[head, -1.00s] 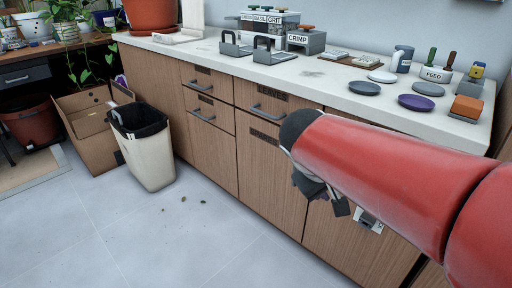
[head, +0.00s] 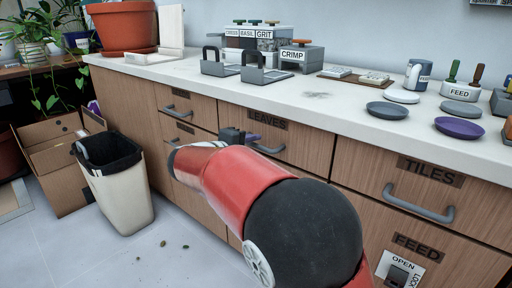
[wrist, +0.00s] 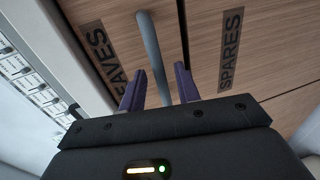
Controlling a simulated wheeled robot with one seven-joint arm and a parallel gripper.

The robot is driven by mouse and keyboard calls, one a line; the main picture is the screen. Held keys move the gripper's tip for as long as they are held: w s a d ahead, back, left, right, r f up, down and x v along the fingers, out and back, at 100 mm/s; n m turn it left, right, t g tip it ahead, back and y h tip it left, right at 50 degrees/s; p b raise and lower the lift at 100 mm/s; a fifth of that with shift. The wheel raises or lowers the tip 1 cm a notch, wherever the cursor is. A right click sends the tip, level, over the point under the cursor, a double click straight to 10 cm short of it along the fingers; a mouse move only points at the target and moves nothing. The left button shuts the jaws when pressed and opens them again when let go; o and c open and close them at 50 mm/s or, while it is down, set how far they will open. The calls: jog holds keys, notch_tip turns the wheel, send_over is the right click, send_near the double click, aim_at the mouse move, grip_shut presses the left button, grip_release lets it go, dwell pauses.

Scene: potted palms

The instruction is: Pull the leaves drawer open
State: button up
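The leaves drawer (head: 290,139) is shut in the counter front, with a dark LEAVES label above a grey bar handle (head: 266,149). In the wrist view the leaves drawer (wrist: 120,19) shows its label at the left and its handle (wrist: 152,55) running down between my fingers. My gripper (wrist: 159,88) is open, with one purple finger on each side of the handle's lower end; I cannot tell whether either finger touches it. In the head view my gripper (head: 240,137) is at the drawer front, partly hidden by my red arm.
A TILES drawer (head: 440,186) is to the right, with a FEED front (head: 418,243) and lock plate below. A SPARES label (wrist: 231,48) shows beside the leaves drawer. A white bin (head: 118,188) and cardboard box (head: 60,160) stand left on the floor. The counter top (head: 330,112) holds several items.

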jog(key=shift+x, duration=1)
grip_shut()
